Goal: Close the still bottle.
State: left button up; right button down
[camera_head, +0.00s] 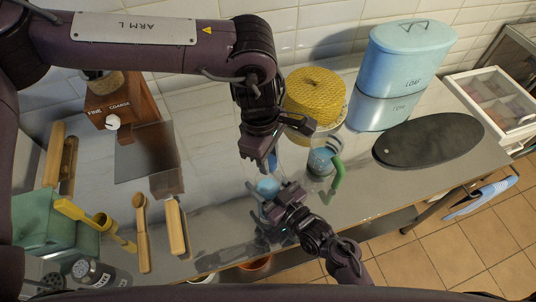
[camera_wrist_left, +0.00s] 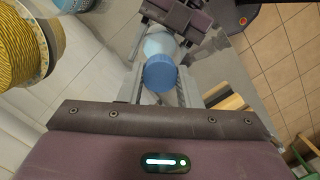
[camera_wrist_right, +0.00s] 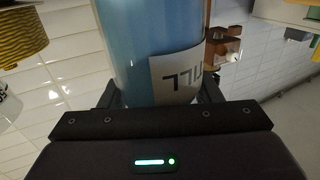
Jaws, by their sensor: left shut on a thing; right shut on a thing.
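The still bottle (camera_wrist_right: 150,45), light blue with a white label, stands between the fingers of my right gripper (camera_wrist_right: 158,95), which is shut on it. In the head view the bottle (camera_head: 268,187) is small and partly hidden by my right gripper (camera_head: 268,198). My left gripper (camera_head: 275,145) is shut on a blue cap (camera_wrist_left: 160,76) above the bottle. In the left wrist view the cap lines up over the paler bottle (camera_wrist_left: 158,43). I cannot tell whether the cap touches the bottle's mouth.
A clear jug with a green handle (camera_head: 338,178) stands just right of the grippers. A dark oval board (camera_head: 428,140) lies right. Wooden utensils (camera_head: 142,235) and a coffee grinder (camera_head: 125,105) are left.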

pick_arm(q)
jog(key=m, duration=0.4)
jog(key=shift+w, duration=0.1)
jog(key=m, duration=0.4)
jog(key=shift+d+g+y, duration=0.15)
jog(key=shift+g+y, duration=0.15)
jog(key=m, duration=0.3)
jog(key=shift+d, duration=0.35)
jog(key=shift+s+d+f, duration=0.1)
jog(key=shift+s+d, duration=0.15)
jog(key=shift+s, duration=0.05)
jog(key=o, duration=0.7)
jog(key=shift+c, duration=0.2)
jog(key=shift+o, duration=1.3)
jog(key=shift+w+a, duration=0.1)
jog(key=shift+a+r, duration=0.1)
jog(key=shift+r, duration=2.15)
